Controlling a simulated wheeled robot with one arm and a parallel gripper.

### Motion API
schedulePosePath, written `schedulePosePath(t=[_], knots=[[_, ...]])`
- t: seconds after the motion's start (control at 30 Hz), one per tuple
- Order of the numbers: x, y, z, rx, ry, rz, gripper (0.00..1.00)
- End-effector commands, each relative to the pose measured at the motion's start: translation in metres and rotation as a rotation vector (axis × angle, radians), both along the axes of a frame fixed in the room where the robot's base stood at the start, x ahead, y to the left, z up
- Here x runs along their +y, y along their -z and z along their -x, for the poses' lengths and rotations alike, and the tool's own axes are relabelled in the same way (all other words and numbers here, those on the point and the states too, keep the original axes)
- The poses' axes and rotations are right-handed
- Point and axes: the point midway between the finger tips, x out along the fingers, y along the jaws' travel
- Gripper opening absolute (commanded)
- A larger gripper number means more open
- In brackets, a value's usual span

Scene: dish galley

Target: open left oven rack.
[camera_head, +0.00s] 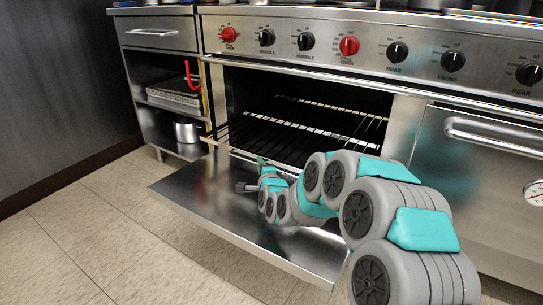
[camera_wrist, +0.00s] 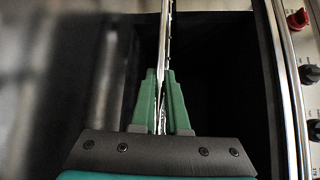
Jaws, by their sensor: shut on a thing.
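The left oven stands open, its steel door (camera_head: 205,198) folded down flat in front of the dark cavity. A wire oven rack (camera_head: 285,135) lies level inside, with its front edge near the oven mouth. My gripper (camera_head: 261,163) is above the open door, at the rack's front edge. In the wrist view, the green fingers of my gripper (camera_wrist: 161,85) are closed around the thin metal edge of the rack (camera_wrist: 166,35). My arm hides the right part of the rack front and some of the door.
A control panel (camera_head: 375,48) with red and black knobs runs above the oven. A second, shut oven door with a bar handle (camera_head: 490,133) is at the right. A shelf unit with trays (camera_head: 175,93) and a pot (camera_head: 187,131) stands left. The tiled floor (camera_head: 85,235) is clear.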

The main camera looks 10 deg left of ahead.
Motion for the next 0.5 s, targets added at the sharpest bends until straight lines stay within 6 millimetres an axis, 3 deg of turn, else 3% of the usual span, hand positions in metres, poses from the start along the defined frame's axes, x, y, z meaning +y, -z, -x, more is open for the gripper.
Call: schedulePosePath(t=[0.03, 0.2, 0.5], knots=[[0.006, 0.001, 0.013, 0.006, -0.004, -0.001, 0.0], [0.017, 0.003, 0.043, 0.009, -0.005, 0.001, 0.0], [0.023, 0.002, 0.062, 0.003, -0.003, 0.002, 0.0]])
